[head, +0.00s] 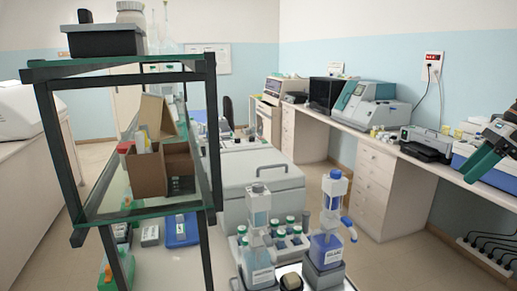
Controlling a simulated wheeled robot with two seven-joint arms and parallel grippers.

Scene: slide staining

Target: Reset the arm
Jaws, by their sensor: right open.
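My right gripper (486,157) shows at the right edge of the head view, with dark green fingers angled down and left. It is open, and nothing shows between its fingers. It appears in front of the side bench and apart from the bottles; most of the right arm is outside the picture. My left gripper and arm are not in view.
Several small green-capped bottles (280,239) stand behind the two bottles. A grey lidded box (262,185) is behind them. A dark-framed glass shelf (207,150) with an open cardboard box (147,175) rises at left. A side bench (345,122) holds instruments at right.

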